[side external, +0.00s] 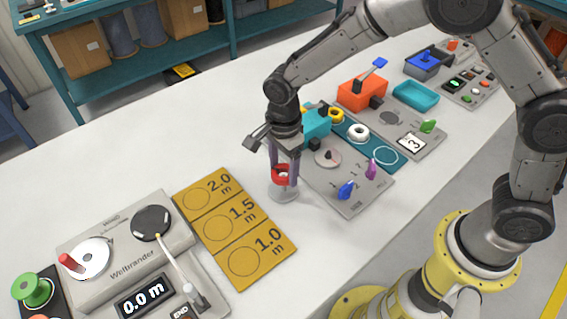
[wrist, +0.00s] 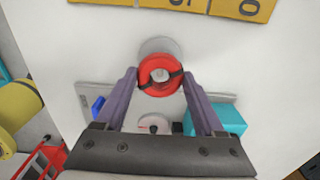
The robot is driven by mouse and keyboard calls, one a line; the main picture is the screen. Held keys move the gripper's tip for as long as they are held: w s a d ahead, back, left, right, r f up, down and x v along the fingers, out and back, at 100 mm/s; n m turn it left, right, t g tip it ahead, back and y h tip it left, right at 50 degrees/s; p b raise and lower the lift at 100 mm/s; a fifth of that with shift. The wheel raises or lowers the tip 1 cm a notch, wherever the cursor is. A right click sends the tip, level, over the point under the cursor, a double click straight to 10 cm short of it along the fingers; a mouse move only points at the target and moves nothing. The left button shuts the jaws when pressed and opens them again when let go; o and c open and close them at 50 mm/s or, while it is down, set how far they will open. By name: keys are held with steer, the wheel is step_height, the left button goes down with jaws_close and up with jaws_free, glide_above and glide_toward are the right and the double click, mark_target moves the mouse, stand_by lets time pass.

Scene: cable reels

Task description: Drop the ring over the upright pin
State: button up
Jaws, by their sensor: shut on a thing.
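The red ring (side external: 278,182) is between the two purple-grey fingers of my gripper (side external: 284,176), which is shut on it. In the wrist view the red ring (wrist: 160,91) sits between the fingertips (wrist: 159,77), with a pale round shape showing in its hole. The pin's round grey base (side external: 284,195) stands on the white table just below the ring; it also shows beyond the ring in the wrist view (wrist: 157,44). The pin's shaft is mostly hidden by ring and fingers. I cannot tell whether its tip is inside the ring.
A yellow ring (side external: 337,116) and a white ring (side external: 358,132) lie on a teal strip beside an empty circle outline. A grey panel with knobs (side external: 345,187) is close right of the pin. Yellow length mats (side external: 232,205) lie left; a winder (side external: 122,240) is farther left.

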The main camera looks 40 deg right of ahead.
mark_target(284, 175)
steer(key=shift+f, duration=2.3)
steer(key=o, duration=1.5)
steer(key=shift+r, duration=0.1)
step_height(284, 175, up, 8)
steer(key=shift+f, duration=0.1)
